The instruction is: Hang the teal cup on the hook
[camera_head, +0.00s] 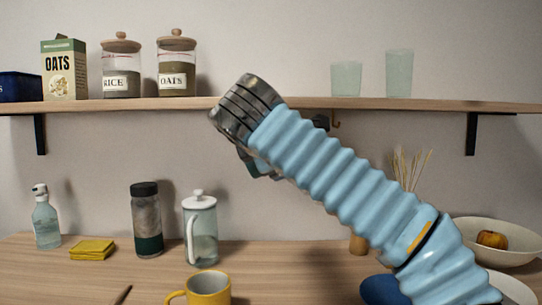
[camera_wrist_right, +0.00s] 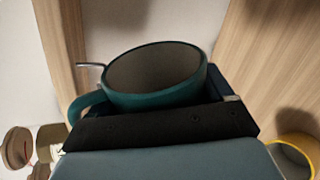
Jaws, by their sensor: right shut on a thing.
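The teal cup (camera_wrist_right: 155,85) shows in the right wrist view, its mouth facing the camera and its handle (camera_wrist_right: 88,105) at the left. My right gripper (camera_wrist_right: 160,128) is shut on the cup. In the head view my right arm crosses the middle below the shelf, and the gripper and cup are mostly hidden behind it. My left gripper is not in view.
The shelf (camera_head: 440,105) holds jars, an oats box and two glasses. On the counter (camera_head: 100,275) stand a yellow mug (camera_head: 208,288), French press (camera_head: 200,230), dark-lidded bottle (camera_head: 147,220), spray bottle (camera_head: 46,220) and a bowl (camera_head: 495,243). Shelf brackets (camera_head: 40,135) flank the space.

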